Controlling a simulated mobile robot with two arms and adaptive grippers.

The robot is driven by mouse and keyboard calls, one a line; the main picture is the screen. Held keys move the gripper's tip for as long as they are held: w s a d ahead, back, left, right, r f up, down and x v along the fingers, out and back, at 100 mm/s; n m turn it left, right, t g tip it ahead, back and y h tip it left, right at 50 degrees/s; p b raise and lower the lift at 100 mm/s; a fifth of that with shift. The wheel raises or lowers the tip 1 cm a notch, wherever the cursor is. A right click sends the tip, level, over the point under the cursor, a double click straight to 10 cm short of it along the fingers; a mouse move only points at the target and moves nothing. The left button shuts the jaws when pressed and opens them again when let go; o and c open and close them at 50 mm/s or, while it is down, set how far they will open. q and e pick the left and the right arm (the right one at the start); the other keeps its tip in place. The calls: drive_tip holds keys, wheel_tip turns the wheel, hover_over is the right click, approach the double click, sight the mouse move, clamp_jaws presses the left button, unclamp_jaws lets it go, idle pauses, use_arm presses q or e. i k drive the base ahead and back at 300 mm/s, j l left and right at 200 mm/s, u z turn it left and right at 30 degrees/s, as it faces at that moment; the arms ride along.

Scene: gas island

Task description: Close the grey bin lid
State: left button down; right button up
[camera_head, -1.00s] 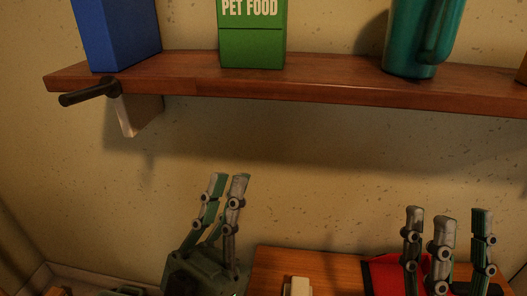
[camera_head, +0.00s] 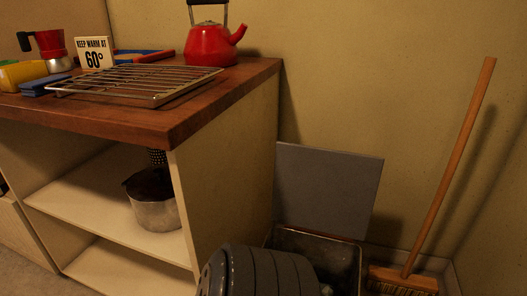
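The grey bin (camera_head: 345,262) stands on the floor in the corner, to the right of the wooden-topped counter. Its flat grey lid (camera_head: 328,188) is raised, standing nearly upright at the back against the wall. The open top shows a dark inside. A dark ribbed part of my own arm covers the front left of the bin. Neither gripper shows in the current view.
The counter (camera_head: 225,100) with open shelves stands left of the bin. On it are a wire rack (camera_head: 130,84), a red kettle (camera_head: 212,46) and a sign (camera_head: 93,54). A pot (camera_head: 153,200) sits on a shelf. A broom (camera_head: 450,165) leans against the wall at right.

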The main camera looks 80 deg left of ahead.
sight(333, 192)
drive_tip(key=k+u, duration=0.1)
drive_tip(key=u, duration=2)
